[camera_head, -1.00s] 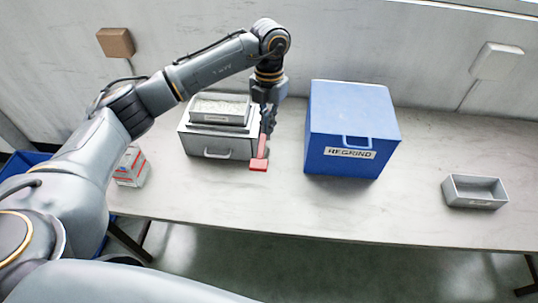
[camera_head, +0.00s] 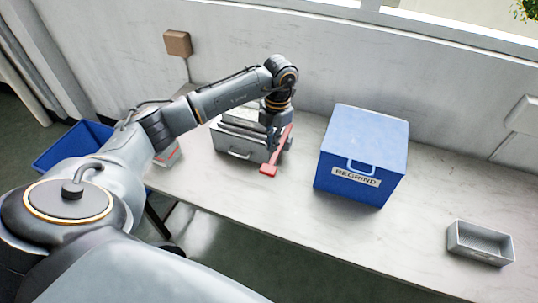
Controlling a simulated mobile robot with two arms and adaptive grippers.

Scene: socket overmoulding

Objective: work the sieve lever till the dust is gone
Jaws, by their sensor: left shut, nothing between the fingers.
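The sieve is a grey box (camera_head: 226,143) with a handle on its front, standing toward the back left of the bench. A tray (camera_head: 243,118) sits on its top, partly hidden by my left arm, so I cannot see whether dust lies in it. The red lever (camera_head: 275,155) is on the box's right side and slants down toward the front, ending in a red grip. My left gripper (camera_head: 284,143) points down beside the lever at the box's right side. It is shut with nothing between its fingers. My right gripper is not in view.
A blue box labelled REGRIND (camera_head: 362,155) stands right of the sieve. A small grey tray (camera_head: 480,243) lies at the far right. A blue bin (camera_head: 68,144) is at the left beyond the bench. The bench front is clear.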

